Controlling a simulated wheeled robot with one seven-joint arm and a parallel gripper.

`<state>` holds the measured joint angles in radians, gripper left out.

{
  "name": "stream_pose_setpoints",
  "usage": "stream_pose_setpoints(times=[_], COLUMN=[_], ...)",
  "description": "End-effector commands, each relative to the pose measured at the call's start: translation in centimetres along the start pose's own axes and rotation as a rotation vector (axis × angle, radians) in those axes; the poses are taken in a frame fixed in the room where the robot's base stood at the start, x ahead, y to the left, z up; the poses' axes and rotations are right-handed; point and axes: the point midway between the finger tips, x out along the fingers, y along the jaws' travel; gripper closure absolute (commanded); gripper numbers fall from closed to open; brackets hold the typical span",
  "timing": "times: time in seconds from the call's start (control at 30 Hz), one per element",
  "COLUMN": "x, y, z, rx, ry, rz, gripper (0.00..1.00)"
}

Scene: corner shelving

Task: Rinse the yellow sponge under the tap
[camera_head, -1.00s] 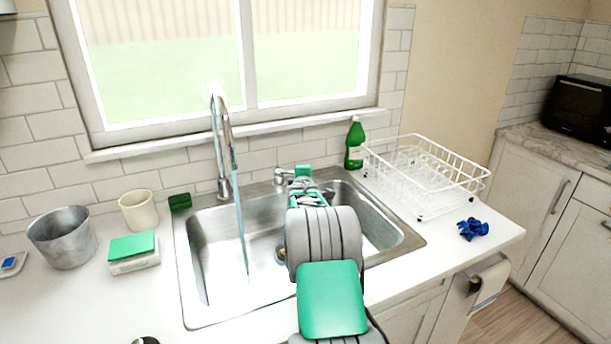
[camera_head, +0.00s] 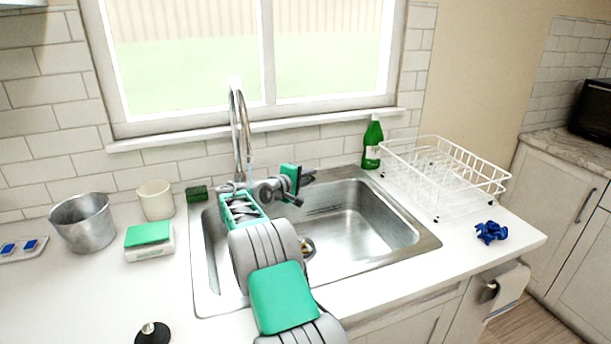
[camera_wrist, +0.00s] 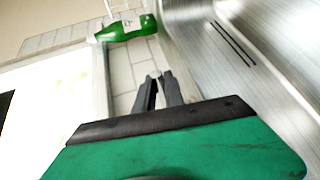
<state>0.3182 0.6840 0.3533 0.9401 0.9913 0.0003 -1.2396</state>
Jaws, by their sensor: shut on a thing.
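No yellow sponge shows in any view. The tall curved tap (camera_head: 236,130) stands behind the steel sink (camera_head: 345,225). A thin pale streak of water shows beside the tap; its lower part is hidden behind my arm. My gripper (camera_head: 307,176) is at the sink's back rim, right of the tap, pointing right. In the wrist view its dark fingers (camera_wrist: 157,88) are closed together, with a small pale grey knob (camera_wrist: 155,75) between the tips. This looks like the tap handle, mostly hidden by the gripper in the head view.
A green bottle (camera_head: 372,143) and white dish rack (camera_head: 440,180) stand right of the sink. A dark green sponge (camera_head: 197,193), white cup (camera_head: 156,200), metal pot (camera_head: 82,223) and green-topped box (camera_head: 148,242) stand left. A blue crumpled thing (camera_head: 491,232) lies right.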

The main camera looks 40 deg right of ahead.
Motion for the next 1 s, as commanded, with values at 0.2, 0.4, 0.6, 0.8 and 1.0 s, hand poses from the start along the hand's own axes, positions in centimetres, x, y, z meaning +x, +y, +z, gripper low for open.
stream_pose_setpoints(times=[0.2, 0.4, 0.6, 0.8, 1.0], x=[0.04, 0.05, -0.04, -0.06, -0.83], y=[-0.08, -0.06, -0.05, -0.02, 0.03], z=[0.06, 0.08, -0.04, -0.05, -0.16], rx=[0.001, 0.001, 0.001, 0.001, 0.001], ry=[-0.011, -0.01, -0.008, -0.008, -0.006], rz=[-0.001, -0.001, 0.0, 0.0, 0.001], gripper=[1.0, 1.0, 0.71, 0.65, 0.65])
